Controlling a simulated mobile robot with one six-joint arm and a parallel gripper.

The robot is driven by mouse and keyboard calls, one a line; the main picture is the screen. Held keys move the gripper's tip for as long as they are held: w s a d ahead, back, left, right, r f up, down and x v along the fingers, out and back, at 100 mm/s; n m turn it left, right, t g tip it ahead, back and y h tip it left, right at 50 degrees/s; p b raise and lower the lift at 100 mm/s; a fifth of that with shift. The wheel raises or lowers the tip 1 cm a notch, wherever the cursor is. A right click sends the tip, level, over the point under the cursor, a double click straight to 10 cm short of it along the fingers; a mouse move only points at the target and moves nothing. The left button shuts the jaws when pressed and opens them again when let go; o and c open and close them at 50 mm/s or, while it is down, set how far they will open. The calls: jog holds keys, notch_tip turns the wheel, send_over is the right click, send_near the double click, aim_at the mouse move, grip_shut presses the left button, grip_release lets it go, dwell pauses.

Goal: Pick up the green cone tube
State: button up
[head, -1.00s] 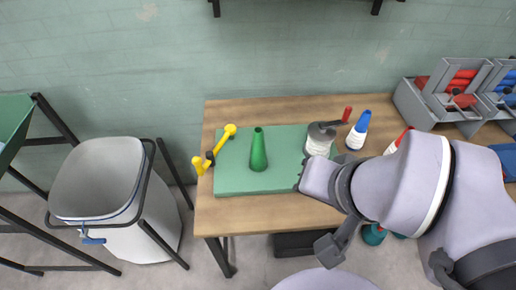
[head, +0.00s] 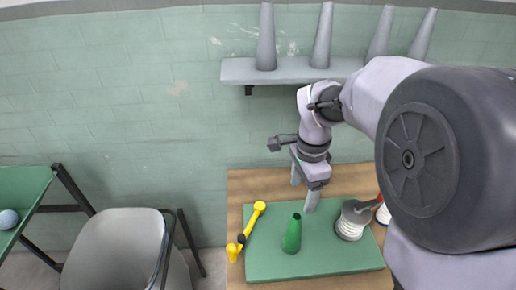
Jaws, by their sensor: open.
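The green cone tube (head: 292,234) stands on the green mat (head: 345,262) on the wooden table, its narrow open end up and leaning slightly. My gripper (head: 303,198) is above the back part of the mat, pointing down, behind and slightly right of the cone in the picture. Its two fingers are apart with nothing between them. It is clear of the cone.
A yellow handled tool (head: 251,228) lies left of the cone. A white spool with a grey top (head: 351,222) stands to its right. A shelf (head: 290,70) with several grey cones is on the wall behind.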

aim_at(299, 214)
jog(key=shift+m, duration=0.3)
jog(key=f+b, duration=0.2)
jog(key=f, duration=0.4)
jog(key=f+b, duration=0.3)
jog(key=f, duration=0.3)
jog(key=shift+w+d+f, duration=0.15)
jog(key=shift+d+f, duration=0.05)
jog(key=f+b, duration=0.1)
jog(key=f, duration=0.1)
jog(key=f+b, duration=0.1)
jog(key=f, duration=0.3)
jog(key=shift+s+a+b, duration=0.25)
jog(key=shift+a+b, duration=0.1)
jog(key=shift+b, duration=0.05)
jog(key=shift+r, duration=0.15)
jog(key=shift+c, duration=0.9)
grip_shut()
